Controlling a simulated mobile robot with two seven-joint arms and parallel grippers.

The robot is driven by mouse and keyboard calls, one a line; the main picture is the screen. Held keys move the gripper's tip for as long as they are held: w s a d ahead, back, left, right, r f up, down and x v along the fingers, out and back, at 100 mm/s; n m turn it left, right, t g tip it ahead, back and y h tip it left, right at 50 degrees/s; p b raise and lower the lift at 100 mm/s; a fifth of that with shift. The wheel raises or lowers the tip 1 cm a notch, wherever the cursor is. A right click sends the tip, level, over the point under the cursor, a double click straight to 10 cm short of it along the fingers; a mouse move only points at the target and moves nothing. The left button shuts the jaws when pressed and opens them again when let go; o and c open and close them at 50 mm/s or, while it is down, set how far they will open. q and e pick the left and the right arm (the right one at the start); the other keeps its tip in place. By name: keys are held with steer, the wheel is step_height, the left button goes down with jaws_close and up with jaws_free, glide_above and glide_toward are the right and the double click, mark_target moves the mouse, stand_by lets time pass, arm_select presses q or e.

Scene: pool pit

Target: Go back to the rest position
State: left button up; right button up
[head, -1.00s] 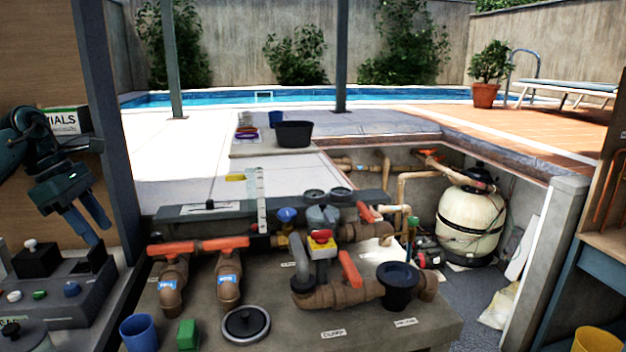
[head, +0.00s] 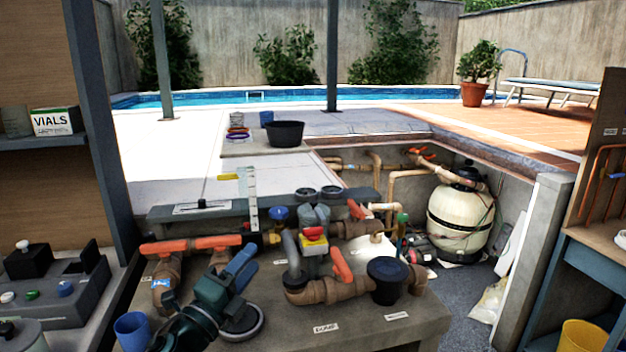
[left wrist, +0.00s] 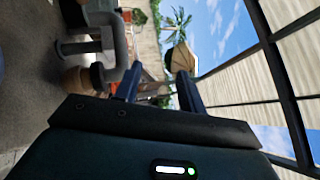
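My left gripper (head: 238,262) is in the head view, in front of the pipework on the grey bench (head: 375,333). Its two blue fingers point up and to the right. The left wrist view shows the fingers (left wrist: 158,85) apart with nothing gripped between them. My left arm comes up from the bottom of the head view and hides part of the bench and the left-hand pipes. My right gripper is in neither view.
Brown pipes with orange handles (head: 190,245) stand close to the gripper. A button box (head: 55,295) is at left. The pit holds a cream tank (head: 462,220).

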arm_select(q)
steer(key=s+a+f+n+g+y, duration=0.35)
steer(key=s+f+n+y, duration=0.2)
steer(key=f+n, duration=0.3)
steer(key=s+a+f+n+g+y, duration=0.2)
steer(key=s+a+f+n+y, duration=0.3)
steer(key=s+f+n, duration=0.3)
steer(key=s+f+n+g+h, duration=0.1)
steer(key=s+f+n+g, duration=0.3)
steer(key=s, duration=0.6)
steer(key=s+f+n+g, duration=0.35)
steer(key=s+g, duration=0.25)
steer(key=s, duration=0.4)
steer(key=w+d+f+m+t+h, duration=0.1)
steer(key=w+d+f+t+h, duration=0.2)
steer(key=w+d+f+t, duration=0.2)
steer(key=shift+w+d+t, duration=0.35)
steer(key=shift+d+t, duration=0.3)
steer(key=shift+t, duration=0.6)
